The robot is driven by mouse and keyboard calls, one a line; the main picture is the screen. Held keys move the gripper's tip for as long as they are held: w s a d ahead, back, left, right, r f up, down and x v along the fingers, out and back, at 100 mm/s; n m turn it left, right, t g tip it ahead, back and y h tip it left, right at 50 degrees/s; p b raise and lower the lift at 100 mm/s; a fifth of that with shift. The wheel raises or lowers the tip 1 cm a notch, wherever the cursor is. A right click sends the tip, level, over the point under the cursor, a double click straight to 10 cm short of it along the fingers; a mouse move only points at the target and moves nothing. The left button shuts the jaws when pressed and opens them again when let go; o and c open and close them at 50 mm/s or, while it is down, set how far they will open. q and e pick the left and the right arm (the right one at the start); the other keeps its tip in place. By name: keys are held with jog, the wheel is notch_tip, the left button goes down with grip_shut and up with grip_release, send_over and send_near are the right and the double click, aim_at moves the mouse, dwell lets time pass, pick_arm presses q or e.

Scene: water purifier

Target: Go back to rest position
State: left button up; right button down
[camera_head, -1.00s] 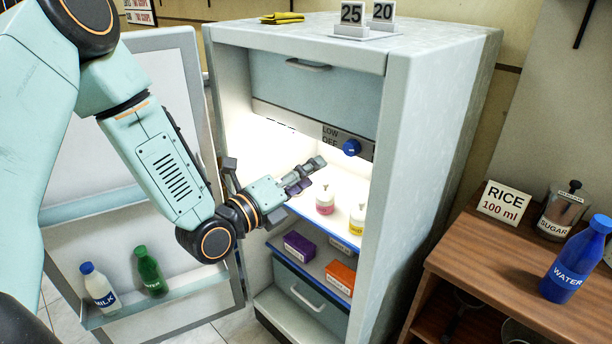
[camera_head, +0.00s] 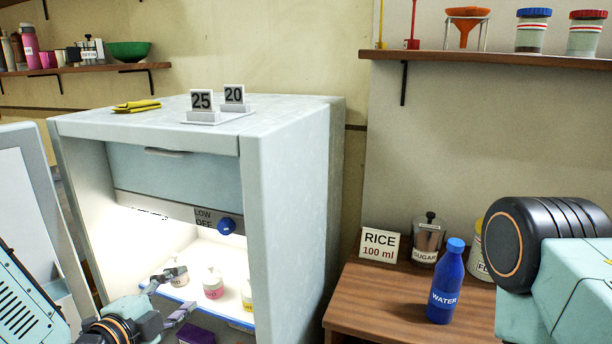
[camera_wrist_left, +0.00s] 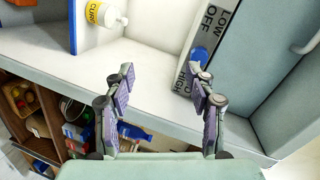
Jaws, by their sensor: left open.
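My left gripper (camera_head: 178,293) is open and empty at the lower left of the head view, in front of the open fridge (camera_head: 290,190). The control knob (camera_head: 227,226) also shows in that view, beside the right finger. Part of my right arm (camera_head: 545,250) shows at the right edge of the head view; its gripper is out of frame.
Small bottles (camera_head: 213,283) stand on the lit fridge shelf. The open door (camera_head: 35,220) is at the left. A wooden table (camera_head: 375,308) at the right holds a blue water bottle (camera_head: 444,285), rice sign (camera_head: 380,245) and sugar jar (camera_head: 428,240).

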pick_arm(q)
jog(key=s+f+n+g+y+b, duration=0.1)
jog(key=s+f+n+g, duration=0.3)
jog(key=s+f+n, duration=0.4)
jog(key=s+f+n+g+y, duration=0.1)
jog(key=s+f+n+g, duration=0.2)
jog(key=s+f+n, duration=0.45)
jog(key=s+f+n+g+y+b, duration=0.1)
jog(key=s+f+g, duration=0.3)
jog(key=s+f, duration=0.3)
jog(key=s+f+n+g+y+b, duration=0.1)
jog(key=s+f+g, duration=0.2)
jog(key=s, duration=0.9)
notch_tip(320, 180, down, 4)
jog(key=shift+s+d+r+n+g, duration=0.15)
jog(key=shift+s+d+n+g, duration=0.2)
jog(key=shift+d+g, duration=0.05)
jog(key=shift+c, duration=1.9)
